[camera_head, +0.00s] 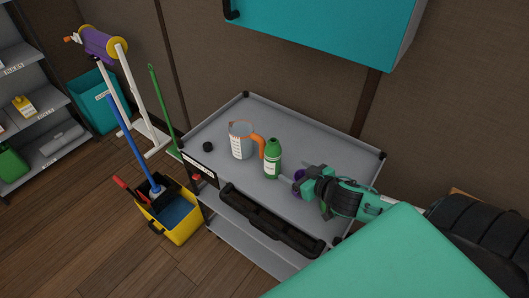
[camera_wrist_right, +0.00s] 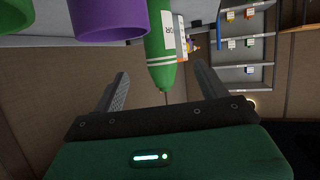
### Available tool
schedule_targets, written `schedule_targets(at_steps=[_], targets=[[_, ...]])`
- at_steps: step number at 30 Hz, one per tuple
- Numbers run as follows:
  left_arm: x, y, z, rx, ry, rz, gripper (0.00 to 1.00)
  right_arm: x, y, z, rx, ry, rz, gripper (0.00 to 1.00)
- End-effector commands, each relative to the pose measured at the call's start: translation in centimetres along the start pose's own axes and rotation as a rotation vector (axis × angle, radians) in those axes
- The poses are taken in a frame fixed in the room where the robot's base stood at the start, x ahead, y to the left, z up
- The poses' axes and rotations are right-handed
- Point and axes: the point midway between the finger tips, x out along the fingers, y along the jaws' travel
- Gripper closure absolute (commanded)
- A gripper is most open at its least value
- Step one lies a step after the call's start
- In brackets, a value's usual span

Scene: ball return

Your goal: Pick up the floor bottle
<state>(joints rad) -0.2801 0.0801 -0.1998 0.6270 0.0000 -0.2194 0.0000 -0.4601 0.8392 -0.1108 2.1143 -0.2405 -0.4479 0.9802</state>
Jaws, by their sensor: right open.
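In the right wrist view the bottle (camera_wrist_right: 158,48) appears upside down, ahead of and between the two finger lines. My right gripper (camera_head: 294,184) is open, low over the cart top, to the right of the bottle and pointing at it. In the right wrist view the open jaws (camera_wrist_right: 161,73) hold nothing. Whether a finger touches the bottle is not clear. My left gripper is not in view.
Purple items (camera_head: 299,175) are close to my right gripper; one fills the wrist view's top (camera_wrist_right: 110,18). A black cap (camera_head: 208,147), black tray (camera_head: 270,222) and yellow mop bucket (camera_head: 172,222) are nearby. A teal cabinet (camera_head: 315,28) hangs above.

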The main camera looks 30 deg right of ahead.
Motion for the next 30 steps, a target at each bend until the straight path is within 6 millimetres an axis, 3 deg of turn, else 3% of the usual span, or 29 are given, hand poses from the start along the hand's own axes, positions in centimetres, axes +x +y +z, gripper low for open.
schedule_targets(at_steps=[12,23,30], targets=[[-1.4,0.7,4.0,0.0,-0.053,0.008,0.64,4.4,0.1,-0.3,-0.001,0.003,0.001,0.25],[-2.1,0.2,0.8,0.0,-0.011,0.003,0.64,8.1,0.0,-0.1,-0.001,0.001,0.0,0.25],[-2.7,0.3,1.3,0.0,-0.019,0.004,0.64,9.1,0.1,-0.1,0.0,0.0,0.001,0.25]])
